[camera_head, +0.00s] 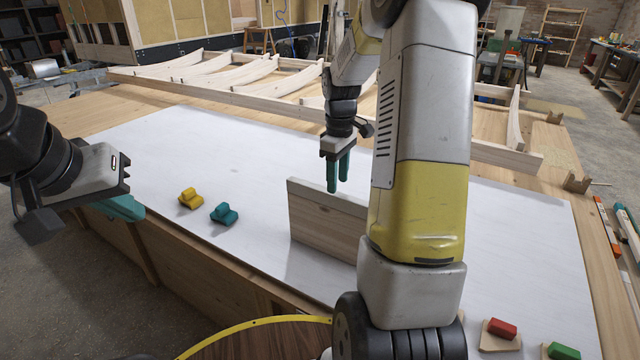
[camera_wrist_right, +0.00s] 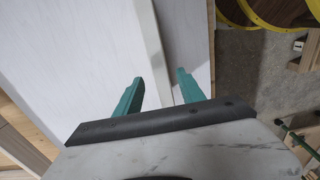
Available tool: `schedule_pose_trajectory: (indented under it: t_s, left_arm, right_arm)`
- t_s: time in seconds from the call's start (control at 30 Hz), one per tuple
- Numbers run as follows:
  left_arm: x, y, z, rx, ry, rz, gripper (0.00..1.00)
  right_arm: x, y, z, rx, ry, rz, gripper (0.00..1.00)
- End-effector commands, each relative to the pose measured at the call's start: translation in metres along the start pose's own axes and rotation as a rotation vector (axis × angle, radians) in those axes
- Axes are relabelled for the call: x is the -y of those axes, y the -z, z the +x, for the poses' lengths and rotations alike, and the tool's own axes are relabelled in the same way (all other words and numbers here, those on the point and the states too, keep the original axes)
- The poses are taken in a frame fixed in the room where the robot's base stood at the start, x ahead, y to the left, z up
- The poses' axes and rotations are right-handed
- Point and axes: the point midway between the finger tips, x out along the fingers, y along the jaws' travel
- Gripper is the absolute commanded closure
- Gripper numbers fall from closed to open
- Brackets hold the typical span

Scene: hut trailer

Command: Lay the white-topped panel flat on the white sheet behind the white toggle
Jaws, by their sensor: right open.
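The white-topped panel (camera_head: 325,230) stands upright on its long edge on the white sheet (camera_head: 250,150), its wood-grain face toward me. My right arm hides its right part. Its pale top edge shows between the fingers in the right wrist view (camera_wrist_right: 150,45). My right gripper (camera_head: 338,175) is open and points down at the top edge; its teal fingers also show in the right wrist view (camera_wrist_right: 160,88). I cannot tell whether they touch the panel. My left gripper (camera_head: 122,207) is off the front left table edge, away from the panel. I see no white toggle.
Yellow (camera_head: 190,198) and teal (camera_head: 224,213) toggles stand on the sheet left of the panel. Red (camera_head: 502,329) and green (camera_head: 563,351) ones are at the front right. A wooden rib frame (camera_head: 270,80) lies along the back.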

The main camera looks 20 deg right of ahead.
Motion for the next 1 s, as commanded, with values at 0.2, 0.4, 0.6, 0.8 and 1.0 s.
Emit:
schedule_pose_trajectory:
  t_s: [0.2,0.4,0.6,0.8,1.0]
  left_arm:
    - [0.0,0.0,0.0,0.0,0.0,0.0,1.0]
    - [0.0,0.0,0.0,0.0,0.0,0.0,1.0]
    - [0.0,0.0,0.0,0.0,0.0,0.0,1.0]
    - [0.0,0.0,0.0,0.0,0.0,0.0,1.0]
    - [0.0,0.0,0.0,0.0,0.0,0.0,1.0]
  right_arm:
    - [0.007,0.0,-0.024,-0.015,-0.011,0.016,0.54]
    - [0.054,-0.008,-0.08,-0.12,-0.065,0.147,0.54]
    - [0.123,-0.03,-0.131,-0.279,-0.095,0.33,0.54]
    - [0.188,-0.058,-0.155,-0.444,-0.08,0.501,0.54]
    - [0.228,-0.078,-0.157,-0.556,-0.041,0.616,0.54]
